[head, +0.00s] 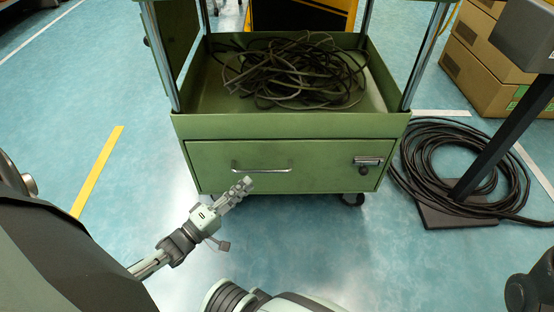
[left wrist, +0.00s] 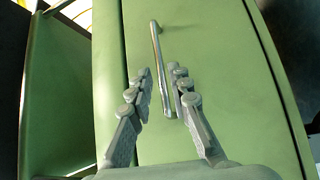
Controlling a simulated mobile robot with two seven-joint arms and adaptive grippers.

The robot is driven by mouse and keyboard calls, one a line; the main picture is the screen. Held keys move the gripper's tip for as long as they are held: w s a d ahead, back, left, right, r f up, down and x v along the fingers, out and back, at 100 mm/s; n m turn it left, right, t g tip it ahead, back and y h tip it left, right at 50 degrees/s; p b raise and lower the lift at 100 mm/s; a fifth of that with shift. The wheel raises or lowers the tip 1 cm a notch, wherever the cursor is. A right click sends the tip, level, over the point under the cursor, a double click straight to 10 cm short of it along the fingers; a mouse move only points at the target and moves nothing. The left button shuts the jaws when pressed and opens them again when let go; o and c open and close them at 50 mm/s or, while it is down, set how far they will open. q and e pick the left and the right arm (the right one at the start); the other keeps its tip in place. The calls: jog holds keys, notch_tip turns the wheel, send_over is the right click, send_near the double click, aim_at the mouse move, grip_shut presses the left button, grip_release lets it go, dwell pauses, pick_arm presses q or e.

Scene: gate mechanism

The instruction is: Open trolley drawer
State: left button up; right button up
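The green trolley (head: 290,126) stands in front of me, with its drawer (head: 310,178) at the bottom. The drawer front looks flush with the trolley body. A thin metal bar handle (head: 262,170) sits left of centre on the drawer, and a latch (head: 368,161) is at its right. My left gripper (head: 243,186) is just in front of and below the handle. In the left wrist view its fingers (left wrist: 160,92) are apart, and the handle (left wrist: 157,50) reaches down between the fingertips. I cannot tell whether either finger touches it.
A tangle of dark cable (head: 300,72) lies in the trolley's tray. Coiled black cable (head: 450,150) lies on the floor at the right, around a dark stand base (head: 470,208). Cardboard boxes (head: 485,75) are stacked at the far right. The floor before the drawer is clear.

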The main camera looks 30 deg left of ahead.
aim_at(263, 170)
pick_arm(q)
jog(key=b+x, duration=0.1)
jog(key=x, duration=0.6)
jog(key=shift+w+r+b, duration=0.15)
jog(key=shift+b, duration=0.15)
jog(key=shift+c, duration=0.2)
grip_shut()
